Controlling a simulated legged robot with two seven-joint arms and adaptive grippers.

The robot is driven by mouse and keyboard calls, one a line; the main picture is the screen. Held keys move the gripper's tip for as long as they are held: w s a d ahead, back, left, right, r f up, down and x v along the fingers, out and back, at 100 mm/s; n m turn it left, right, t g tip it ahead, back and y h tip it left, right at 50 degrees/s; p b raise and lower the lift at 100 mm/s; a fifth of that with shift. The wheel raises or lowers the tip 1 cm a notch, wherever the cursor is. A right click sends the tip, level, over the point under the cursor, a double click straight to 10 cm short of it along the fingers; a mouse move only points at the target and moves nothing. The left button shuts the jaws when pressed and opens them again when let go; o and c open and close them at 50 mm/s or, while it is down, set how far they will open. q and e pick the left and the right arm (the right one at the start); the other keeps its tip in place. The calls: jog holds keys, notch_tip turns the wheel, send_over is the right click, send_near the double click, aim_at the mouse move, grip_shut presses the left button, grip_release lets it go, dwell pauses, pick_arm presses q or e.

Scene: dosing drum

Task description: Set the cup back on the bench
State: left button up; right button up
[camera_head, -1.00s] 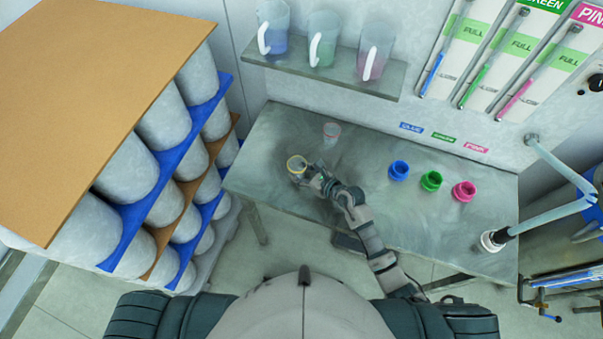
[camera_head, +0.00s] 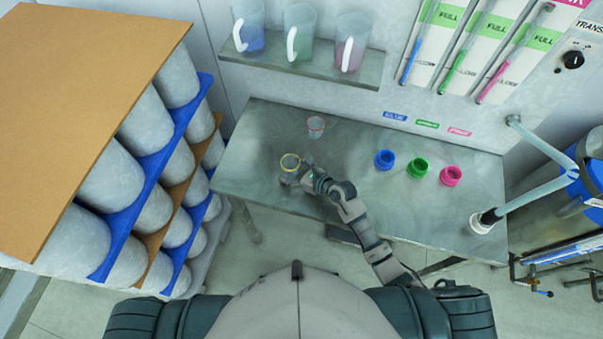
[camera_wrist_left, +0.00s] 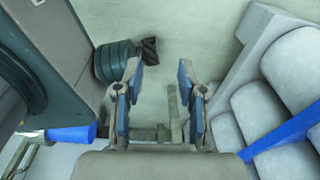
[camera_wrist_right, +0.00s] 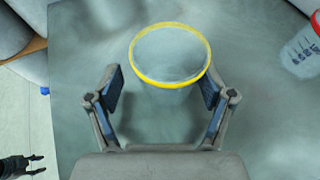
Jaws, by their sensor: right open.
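A clear cup with a yellow rim (camera_head: 290,162) stands upright on the grey bench (camera_head: 350,205), near its left end. It also shows in the right wrist view (camera_wrist_right: 170,58), just ahead of and partly between the fingers. My right gripper (camera_head: 308,176) is at the cup's right side. In the right wrist view the right gripper (camera_wrist_right: 162,92) is open, with a gap between its fingers and the cup. My left gripper (camera_wrist_left: 160,90) is open and empty in the left wrist view, away from the bench; it is not visible in the head view.
A second clear cup with a reddish rim (camera_head: 316,126) stands behind. Blue (camera_head: 384,159), green (camera_head: 417,167) and pink (camera_head: 451,175) collars sit right on the bench. Jugs stand on a shelf (camera_head: 300,66) above. A drum rack (camera_head: 160,165) is at left.

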jog(key=v, duration=1.1)
jog(key=shift+w+d+f, duration=0.2)
jog(key=shift+d+f, duration=0.05)
jog(key=shift+d, duration=0.1)
jog(key=shift+s+r, duration=0.2)
jog(key=shift+s+a+r, duration=0.1)
jog(key=shift+a, duration=0.1)
pick_arm(q)
jog(key=shift+d, duration=0.4)
pick_arm(e)
jog(key=shift+d, duration=0.15)
